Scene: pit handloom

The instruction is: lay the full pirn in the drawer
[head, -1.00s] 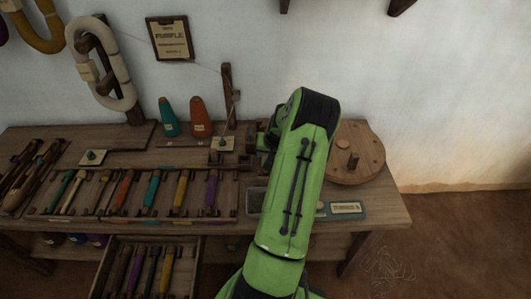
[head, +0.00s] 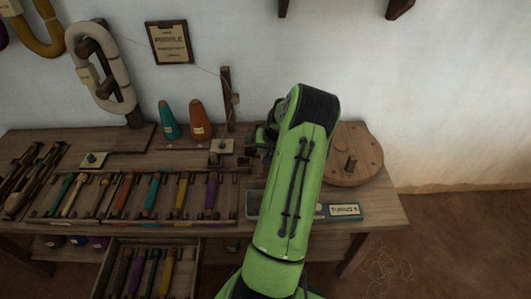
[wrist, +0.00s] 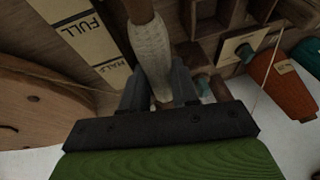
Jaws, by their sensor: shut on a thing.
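My gripper (wrist: 157,85) is shut on a pirn (wrist: 150,50) wound with pale yarn, its bare brown wooden end toward the top of the wrist view. In the head view my own arm hides the gripper and this pirn. An open drawer (head: 184,275) juts out below the table front, left of my arm. A board marked FULL and HALF (wrist: 88,38) shows beside the held pirn in the wrist view.
A rack (head: 225,208) of several coloured pirns lies along the table front, above the drawer. Teal (head: 168,122) and orange (head: 201,120) cones stand behind. A round wooden disc (head: 352,163) and a small TURNS plate (head: 344,210) are at right.

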